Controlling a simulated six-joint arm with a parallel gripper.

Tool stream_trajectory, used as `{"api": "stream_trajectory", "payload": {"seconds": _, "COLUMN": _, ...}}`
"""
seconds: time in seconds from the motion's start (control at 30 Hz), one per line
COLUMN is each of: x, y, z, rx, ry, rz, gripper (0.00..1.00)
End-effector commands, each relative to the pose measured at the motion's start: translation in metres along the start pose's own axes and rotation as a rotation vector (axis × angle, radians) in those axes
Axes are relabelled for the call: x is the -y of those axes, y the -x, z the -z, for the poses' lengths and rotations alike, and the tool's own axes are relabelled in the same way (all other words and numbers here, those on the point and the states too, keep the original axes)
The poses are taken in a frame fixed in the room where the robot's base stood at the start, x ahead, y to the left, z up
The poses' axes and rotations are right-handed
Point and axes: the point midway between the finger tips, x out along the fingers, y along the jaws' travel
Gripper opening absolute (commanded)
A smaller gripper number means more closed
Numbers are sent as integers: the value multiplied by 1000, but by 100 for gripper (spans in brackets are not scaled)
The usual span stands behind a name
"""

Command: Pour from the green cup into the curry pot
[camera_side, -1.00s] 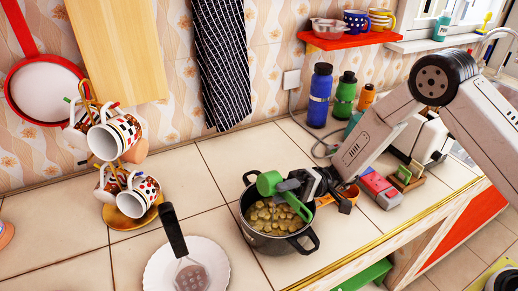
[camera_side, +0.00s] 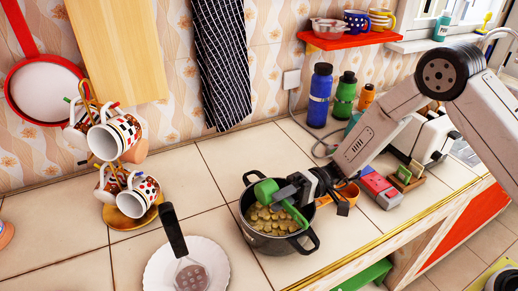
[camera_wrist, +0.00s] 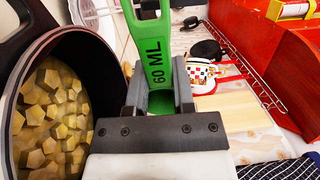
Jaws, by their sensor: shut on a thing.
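The green cup (camera_side: 265,190) is a small measuring cup, held over the left part of the curry pot. Its handle, marked "60 ML", shows in the wrist view (camera_wrist: 156,62). My gripper (camera_side: 287,192) is shut on the green cup's handle; its fingers also show on both sides of it in the wrist view (camera_wrist: 160,90). The cup looks tilted; its inside and contents are hidden. The curry pot (camera_side: 252,238) is dark, with two side handles, and stands on the tiled counter. It holds yellowish chunks in sauce, also visible in the wrist view (camera_wrist: 50,115).
A white plate (camera_side: 158,268) with a black-handled utensil (camera_side: 172,230) lies left of the pot. A mug stand with patterned mugs (camera_side: 120,135) is farther left. Bottles (camera_side: 320,95) stand behind, and a pink-and-blue block (camera_side: 380,190) lies at right. The counter behind the pot is clear.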

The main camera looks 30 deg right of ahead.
Motion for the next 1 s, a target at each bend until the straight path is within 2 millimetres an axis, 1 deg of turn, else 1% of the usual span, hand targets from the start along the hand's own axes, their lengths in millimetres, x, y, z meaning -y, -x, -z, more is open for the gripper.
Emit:
{"api": "stream_trajectory", "payload": {"seconds": 0.57, "x": -3, "y": -1, "z": 0, "rx": 0, "ry": 0, "rz": -26, "gripper": 0}}
{"api": "stream_trajectory", "payload": {"seconds": 0.73, "x": -8, "y": -2, "z": 0, "rx": 2, "ry": 0, "rz": -74, "gripper": 0}}
{"api": "stream_trajectory", "payload": {"seconds": 1.0, "x": -8, "y": -5, "z": 0, "rx": 2, "ry": 1, "rz": -196, "gripper": 0}}
